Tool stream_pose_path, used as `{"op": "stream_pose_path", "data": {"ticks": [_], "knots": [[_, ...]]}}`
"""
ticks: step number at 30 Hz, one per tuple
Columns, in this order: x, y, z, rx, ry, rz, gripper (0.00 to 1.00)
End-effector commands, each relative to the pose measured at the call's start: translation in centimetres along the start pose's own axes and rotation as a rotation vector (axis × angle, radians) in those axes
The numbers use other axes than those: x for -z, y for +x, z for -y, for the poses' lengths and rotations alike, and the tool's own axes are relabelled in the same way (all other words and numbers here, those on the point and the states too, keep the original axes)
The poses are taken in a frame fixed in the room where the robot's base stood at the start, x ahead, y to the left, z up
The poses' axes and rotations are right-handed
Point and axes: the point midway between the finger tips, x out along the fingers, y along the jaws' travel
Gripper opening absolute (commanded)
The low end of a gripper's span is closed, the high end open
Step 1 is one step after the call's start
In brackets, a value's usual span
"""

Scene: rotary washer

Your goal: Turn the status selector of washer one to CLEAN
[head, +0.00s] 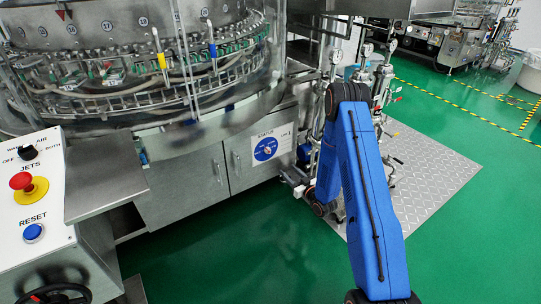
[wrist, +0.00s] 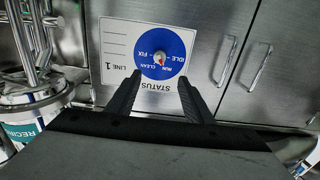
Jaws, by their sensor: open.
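The status selector is a small pale knob (wrist: 159,59) with a red mark, at the centre of a round blue dial (wrist: 178,42). The dial is on a white STATUS plate (wrist: 115,45), which reads LINE 1 and appears upside down in the wrist view. RUN, CLEAN, IDLE and FIX are printed around the knob; its exact setting is too small to tell. My gripper (wrist: 159,80) is open and empty, its fingertips pointing at the dial's near edge, one to each side of the knob. In the head view the blue dial (head: 266,148) is on a steel cabinet door.
Steel cabinet doors (head: 190,185) with bar handles sit under the washer (head: 130,75). A control panel (head: 40,200) with a red button and a blue RESET button is at left. Pipework (head: 375,85) stands behind my arm. Green floor at front is clear.

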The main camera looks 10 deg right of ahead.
Motion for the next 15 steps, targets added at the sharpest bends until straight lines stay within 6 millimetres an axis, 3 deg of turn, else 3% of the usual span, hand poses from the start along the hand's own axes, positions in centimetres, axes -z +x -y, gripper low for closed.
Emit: {"op": "stream_pose_path", "data": {"ticks": [5,15], "knots": [[0.1,1.9,0.1,0.002,-0.001,-0.001,0.47],[0.1,7.8,0.0,0.001,-0.003,0.0,0.47]]}}
